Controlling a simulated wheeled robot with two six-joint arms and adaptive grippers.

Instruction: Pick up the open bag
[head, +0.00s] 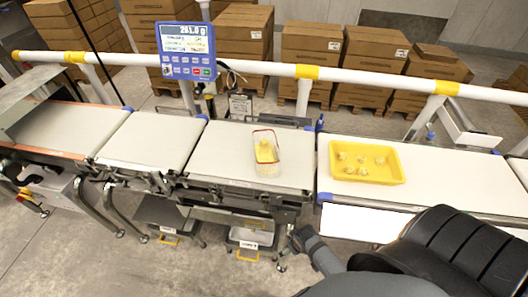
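The open bag (267,152) is a clear pouch with a red line around its top end and yellow and pale contents. It lies on the white weighing belt (215,150), near that belt's right end. No gripper touches it. My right arm comes in from the lower right, and its dark end (300,239) is in front of the belt's near edge, below and right of the bag in the picture. Whether its fingers are open or shut cannot be made out. My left gripper is not in view.
A yellow tray (393,176) with several small pale pieces lies on the right belt (450,170), close to the bag. A blue display (187,50) stands behind the belts. A white rail (360,79) runs along the back, before stacked cartons (312,55). The left belts are clear.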

